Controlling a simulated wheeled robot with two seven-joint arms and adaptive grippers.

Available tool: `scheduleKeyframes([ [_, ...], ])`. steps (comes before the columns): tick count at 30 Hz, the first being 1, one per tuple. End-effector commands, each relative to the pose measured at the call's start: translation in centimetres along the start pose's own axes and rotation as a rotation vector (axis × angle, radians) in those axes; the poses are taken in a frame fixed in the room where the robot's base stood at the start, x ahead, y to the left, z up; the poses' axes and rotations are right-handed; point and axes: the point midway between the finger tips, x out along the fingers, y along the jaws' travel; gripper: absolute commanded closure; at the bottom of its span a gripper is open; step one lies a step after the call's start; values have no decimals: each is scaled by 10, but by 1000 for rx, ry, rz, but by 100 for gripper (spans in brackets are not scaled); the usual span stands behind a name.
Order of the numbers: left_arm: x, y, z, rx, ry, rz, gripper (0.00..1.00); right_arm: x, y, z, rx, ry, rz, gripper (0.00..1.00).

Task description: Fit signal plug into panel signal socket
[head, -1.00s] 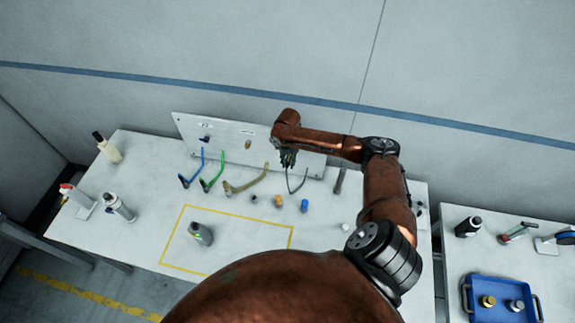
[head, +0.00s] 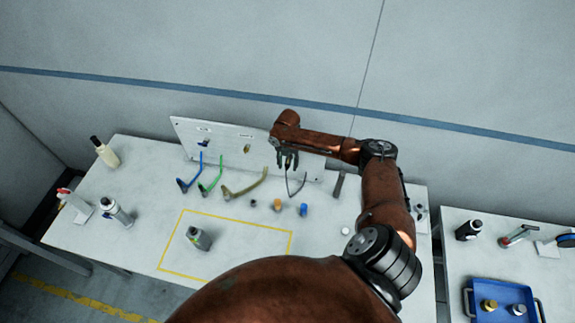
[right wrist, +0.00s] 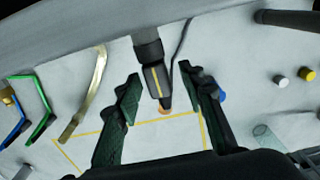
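The white panel (head: 222,137) stands at the back of the table, with a dark socket (head: 204,143) and a brass one (head: 247,149) showing. In the right wrist view, a dark plug with a yellow stripe (right wrist: 156,80) sits end-on against a dark cylindrical socket (right wrist: 148,42) on the panel. How deep it sits I cannot tell. A thin dark cable (right wrist: 180,45) runs by its tail. My right gripper (head: 287,161) is open in front of the panel; its fingers (right wrist: 160,92) stand on both sides of the plug with gaps. My left gripper is not in view.
Blue (head: 200,166), green (head: 216,176) and beige (head: 246,187) cables rise near the panel, left of my right gripper. Small orange (head: 277,205) and blue (head: 303,210) cylinders stand in front.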

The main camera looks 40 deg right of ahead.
Motion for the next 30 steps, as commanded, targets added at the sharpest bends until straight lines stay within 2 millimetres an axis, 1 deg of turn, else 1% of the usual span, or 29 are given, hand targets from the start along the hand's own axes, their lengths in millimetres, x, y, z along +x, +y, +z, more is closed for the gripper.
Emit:
scheduleKeyframes([
  [6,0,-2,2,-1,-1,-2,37,-1,0,0,0,1,0,64],
  [8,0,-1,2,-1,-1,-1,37,-4,0,0,0,0,0,64],
  [10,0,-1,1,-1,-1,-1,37,-12,0,0,0,-1,1,64],
  [14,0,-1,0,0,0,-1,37,-36,0,0,-1,-2,3,64],
  [18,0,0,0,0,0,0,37,-67,0,0,-1,-3,2,64],
  [21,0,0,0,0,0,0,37,-86,0,0,0,-2,1,64],
  [25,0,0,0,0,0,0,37,-106,0,0,0,-1,1,64],
  [30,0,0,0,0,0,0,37,-118,0,-1,-1,-1,0,64],
])
